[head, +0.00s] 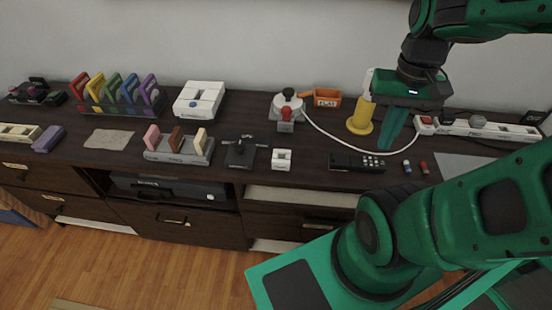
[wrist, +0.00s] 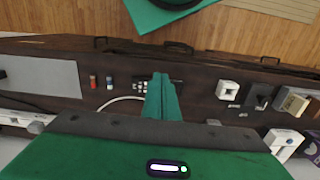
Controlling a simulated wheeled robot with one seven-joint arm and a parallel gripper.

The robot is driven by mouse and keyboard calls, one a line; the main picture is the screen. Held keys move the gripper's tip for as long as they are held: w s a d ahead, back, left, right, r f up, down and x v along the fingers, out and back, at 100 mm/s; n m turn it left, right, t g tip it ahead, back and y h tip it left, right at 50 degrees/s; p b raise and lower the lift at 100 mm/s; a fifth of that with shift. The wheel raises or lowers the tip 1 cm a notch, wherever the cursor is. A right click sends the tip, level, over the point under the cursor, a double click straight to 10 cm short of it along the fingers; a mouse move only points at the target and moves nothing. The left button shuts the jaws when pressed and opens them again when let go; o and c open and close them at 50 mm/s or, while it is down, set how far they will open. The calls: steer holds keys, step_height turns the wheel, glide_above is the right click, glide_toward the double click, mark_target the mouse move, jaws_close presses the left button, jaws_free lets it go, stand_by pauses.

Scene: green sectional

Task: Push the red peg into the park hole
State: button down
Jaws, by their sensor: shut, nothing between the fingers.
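A small red peg-like cylinder (head: 424,167) stands near the dresser's front edge, right of a blue one (head: 407,166). In the wrist view the red one (wrist: 93,81) is left of the blue one (wrist: 109,82). I cannot tell whether either stands in a hole, and no park hole can be made out. My gripper (head: 391,143) points down above the dresser, just behind the black remote, with its green fingers together and empty. The shut fingers also show in the wrist view (wrist: 160,98), clear of the red cylinder.
A black remote (head: 356,162) lies left of the cylinders. A yellow post (head: 360,117) stands behind my gripper, beside a white cable. A white power strip (head: 480,128) lies at right. A white device with a red knob (head: 286,105) and a joystick (head: 240,152) stand left.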

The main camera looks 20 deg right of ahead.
steer(key=c, duration=2.3)
jaws_free()
steer(key=o, duration=0.5)
steer(key=shift+s+r, duration=0.2)
steer(key=shift+s, duration=0.1)
steer(key=shift+o, duration=0.9)
steer(key=w+f+n+t+y, duration=0.1)
steer(key=w+n+t, duration=0.1)
steer(key=w+n, duration=0.5)
steer(key=w, duration=0.6)
steer(key=shift+w+f+n, duration=0.4)
steer(key=n+t+y, duration=0.2)
steer(key=n+y, duration=0.2)
steer(key=n, duration=0.4)
glide_toward(290, 108)
steer(key=shift+t, duration=0.3)
steer(key=x, duration=0.5)
steer(key=shift+s+a, duration=0.1)
steer(key=shift+s+x, duration=0.1)
steer(key=shift+x, duration=1.2)
steer(key=shift+s+x, duration=0.15)
steer(key=shift+x, duration=1.2)
